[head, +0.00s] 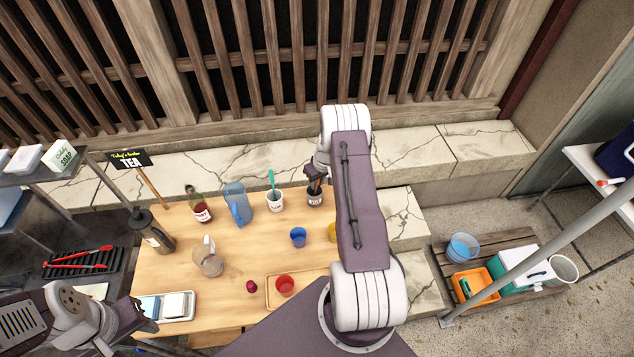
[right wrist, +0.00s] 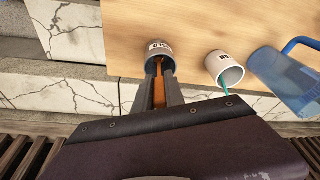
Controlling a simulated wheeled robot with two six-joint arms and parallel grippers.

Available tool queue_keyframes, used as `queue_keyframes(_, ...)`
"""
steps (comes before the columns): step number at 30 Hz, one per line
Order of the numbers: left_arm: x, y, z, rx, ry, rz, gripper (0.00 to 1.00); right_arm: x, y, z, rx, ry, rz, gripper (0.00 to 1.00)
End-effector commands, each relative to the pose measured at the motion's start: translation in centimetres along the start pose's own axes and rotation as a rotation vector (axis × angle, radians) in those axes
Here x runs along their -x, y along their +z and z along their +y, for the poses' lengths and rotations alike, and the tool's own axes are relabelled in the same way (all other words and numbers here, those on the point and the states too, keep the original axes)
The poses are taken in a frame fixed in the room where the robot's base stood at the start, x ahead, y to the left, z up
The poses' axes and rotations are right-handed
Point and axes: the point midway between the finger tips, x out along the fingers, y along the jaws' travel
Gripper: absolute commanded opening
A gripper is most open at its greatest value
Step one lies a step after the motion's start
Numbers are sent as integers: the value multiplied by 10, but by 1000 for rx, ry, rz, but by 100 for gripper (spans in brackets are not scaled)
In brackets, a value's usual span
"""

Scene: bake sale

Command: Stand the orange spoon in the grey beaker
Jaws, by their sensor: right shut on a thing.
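The grey beaker (head: 315,199) stands upright at the back of the wooden table, also seen in the right wrist view (right wrist: 159,50). My right gripper (head: 314,180) is just above it. In the right wrist view my right gripper (right wrist: 160,92) is shut on the orange spoon (right wrist: 159,92). The spoon's far end reaches into the mouth of the beaker; how deep it sits is hidden. My left arm is at the lower left of the head view; its fingers cannot be made out clearly.
A white cup (head: 275,203) with a teal spoon (head: 271,178) stands left of the beaker. Further left are a blue pitcher (head: 238,206) and a bottle (head: 199,208). A blue cup (head: 298,237) stands in front. The table's middle left is partly clear.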

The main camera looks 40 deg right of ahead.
Motion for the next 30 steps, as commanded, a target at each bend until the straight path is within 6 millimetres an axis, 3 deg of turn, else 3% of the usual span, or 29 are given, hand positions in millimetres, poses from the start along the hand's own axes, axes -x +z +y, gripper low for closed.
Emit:
queue_keyframes(5,1,0,0,0,0,0,35,1,0,0,0,0,0,0)
queue_keyframes(6,1,0,0,0,0,0,35,1,0,0,0,0,0,17)
queue_keyframes(9,1,0,0,0,0,0,35,1,0,0,0,0,0,40)
queue_keyframes(20,-3,0,0,0,0,0,35,5,-1,0,0,1,2,40)
queue_keyframes(30,-28,3,-1,0,0,0,35,69,0,1,0,3,4,40)
